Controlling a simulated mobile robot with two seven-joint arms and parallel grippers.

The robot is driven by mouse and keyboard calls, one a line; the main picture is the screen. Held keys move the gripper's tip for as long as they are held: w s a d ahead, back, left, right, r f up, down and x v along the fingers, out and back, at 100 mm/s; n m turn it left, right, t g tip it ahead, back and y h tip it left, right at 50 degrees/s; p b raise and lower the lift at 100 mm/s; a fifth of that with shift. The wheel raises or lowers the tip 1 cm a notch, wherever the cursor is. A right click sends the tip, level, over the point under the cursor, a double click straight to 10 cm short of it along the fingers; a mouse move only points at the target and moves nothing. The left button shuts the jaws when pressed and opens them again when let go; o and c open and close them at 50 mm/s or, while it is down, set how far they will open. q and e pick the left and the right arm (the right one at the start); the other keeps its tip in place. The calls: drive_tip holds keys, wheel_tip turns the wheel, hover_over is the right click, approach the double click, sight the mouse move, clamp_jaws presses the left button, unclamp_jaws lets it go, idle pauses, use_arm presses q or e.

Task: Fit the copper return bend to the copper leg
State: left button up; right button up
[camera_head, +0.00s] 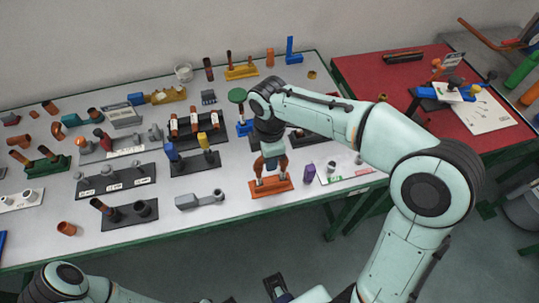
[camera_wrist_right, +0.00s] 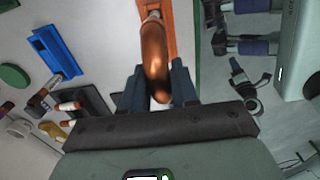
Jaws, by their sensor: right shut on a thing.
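My right gripper (camera_head: 270,151) points down and is shut on the copper return bend (camera_head: 284,166), a shiny inverted U. In the right wrist view the bend (camera_wrist_right: 155,62) lies between the two dark fingers. The bend stands over an orange base (camera_head: 272,189) near the table's front edge; the base also shows in the right wrist view (camera_wrist_right: 162,8). Pale stubs show at the base, close to the bend's lower ends. I cannot tell whether the ends touch, or which stub is the copper leg. My left arm enters at the lower left; its gripper cannot be made out.
A blue stand with a green disc (camera_head: 237,96) is just behind and left. A purple cylinder (camera_head: 309,170) stands close on the right. A grey fitting (camera_head: 200,199) lies left of the base. Dark racks with fittings (camera_head: 115,178) fill the left side. A red table (camera_head: 390,75) adjoins at right.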

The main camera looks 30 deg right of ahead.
drive_tip(key=shift+f+b, duration=0.7)
drive_tip(key=shift+f, duration=0.55)
drive_tip(key=o, duration=1)
drive_tip(key=shift+c, duration=0.2)
drive_tip(key=shift+r, duration=0.1)
wheel_tip(320, 180, up, 13)
drive_tip(key=p, duration=0.2)
drive_tip(key=shift+r+p, duration=0.1)
drive_tip(key=shift+p, duration=0.2)
